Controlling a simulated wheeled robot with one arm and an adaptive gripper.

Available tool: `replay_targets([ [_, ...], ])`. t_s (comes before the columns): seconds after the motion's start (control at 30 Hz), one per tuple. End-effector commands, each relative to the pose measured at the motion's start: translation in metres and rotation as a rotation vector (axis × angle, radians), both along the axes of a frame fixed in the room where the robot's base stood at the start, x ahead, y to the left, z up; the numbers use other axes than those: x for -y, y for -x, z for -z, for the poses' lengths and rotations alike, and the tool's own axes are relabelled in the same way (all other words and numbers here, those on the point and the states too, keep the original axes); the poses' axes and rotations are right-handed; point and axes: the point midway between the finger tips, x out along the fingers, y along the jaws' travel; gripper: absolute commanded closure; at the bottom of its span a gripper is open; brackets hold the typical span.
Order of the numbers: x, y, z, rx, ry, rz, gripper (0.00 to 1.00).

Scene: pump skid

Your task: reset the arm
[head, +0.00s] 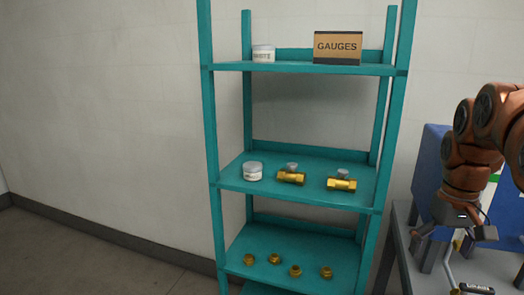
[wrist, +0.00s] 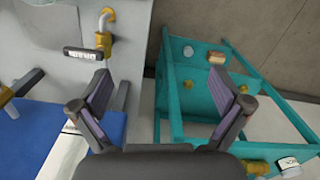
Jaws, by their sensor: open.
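My orange arm (head: 472,165) reaches in from the right edge of the head view. My gripper (head: 455,236) hangs at its end, in front of a blue panel and over the grey bench. In the wrist view my gripper (wrist: 164,95) has its two dark fingers spread wide, with nothing between them. The gap between the fingers looks onto the strip between the bench and the teal shelf (wrist: 160,108). No finger visibly holds anything.
The teal shelf (head: 300,68) carries a GAUGES box (head: 337,47), white jars, brass valves and several brass fittings. A grey bench (head: 400,238) with a blue panel (head: 428,165) stands right of it. A brass pipe (wrist: 105,25) and black-framed label (wrist: 80,53) sit near my left finger.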

Motion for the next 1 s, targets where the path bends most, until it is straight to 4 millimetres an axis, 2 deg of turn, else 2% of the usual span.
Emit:
replay_targets([
  [0.03, -0.018, 0.008, -0.002, -0.006, 0.000, -0.024, 0.00],
  [0.2, -0.066, 0.037, 0.008, -0.025, -0.003, -0.075, 0.00],
  [0.5, -0.132, 0.107, 0.034, -0.068, -0.002, -0.127, 0.00],
  [0.8, -0.169, 0.187, 0.069, -0.109, 0.003, -0.127, 0.00],
  [1.0, -0.176, 0.221, 0.087, -0.126, 0.003, -0.112, 0.00],
])
